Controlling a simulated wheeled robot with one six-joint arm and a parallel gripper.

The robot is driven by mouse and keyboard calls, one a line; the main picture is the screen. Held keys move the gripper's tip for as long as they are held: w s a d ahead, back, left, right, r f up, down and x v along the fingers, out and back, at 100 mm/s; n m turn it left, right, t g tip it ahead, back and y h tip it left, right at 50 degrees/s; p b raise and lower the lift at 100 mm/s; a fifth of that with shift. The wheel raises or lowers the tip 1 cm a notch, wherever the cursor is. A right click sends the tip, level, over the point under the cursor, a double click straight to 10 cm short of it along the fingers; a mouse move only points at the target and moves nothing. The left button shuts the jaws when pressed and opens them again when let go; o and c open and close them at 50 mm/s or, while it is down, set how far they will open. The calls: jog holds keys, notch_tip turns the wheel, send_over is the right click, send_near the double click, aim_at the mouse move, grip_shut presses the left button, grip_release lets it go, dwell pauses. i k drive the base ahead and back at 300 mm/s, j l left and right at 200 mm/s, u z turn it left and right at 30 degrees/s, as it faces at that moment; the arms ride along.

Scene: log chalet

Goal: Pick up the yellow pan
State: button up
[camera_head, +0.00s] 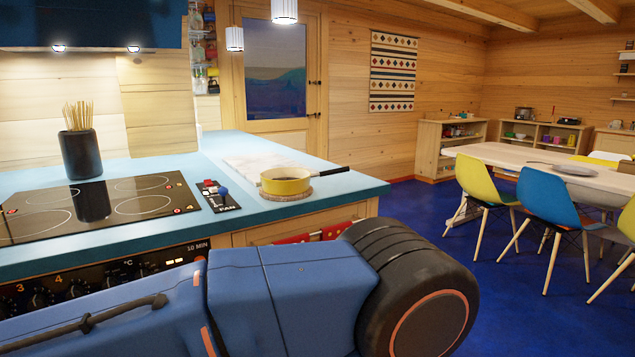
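The yellow pan (285,182) stands upright on a round trivet (287,195) near the right end of the blue counter. Its dark handle (334,171) points right, toward the counter's right edge.
A black cooktop (105,205) and a dark pot of sticks (80,153) are left of the pan. A small control panel (217,196) lies between. A light cloth or board (255,162) lies behind the pan. Chairs (486,190) and a table (520,156) stand right, beyond open blue floor.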

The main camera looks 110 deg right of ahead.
aim_at(306, 178)
jog(key=z, duration=3.45)
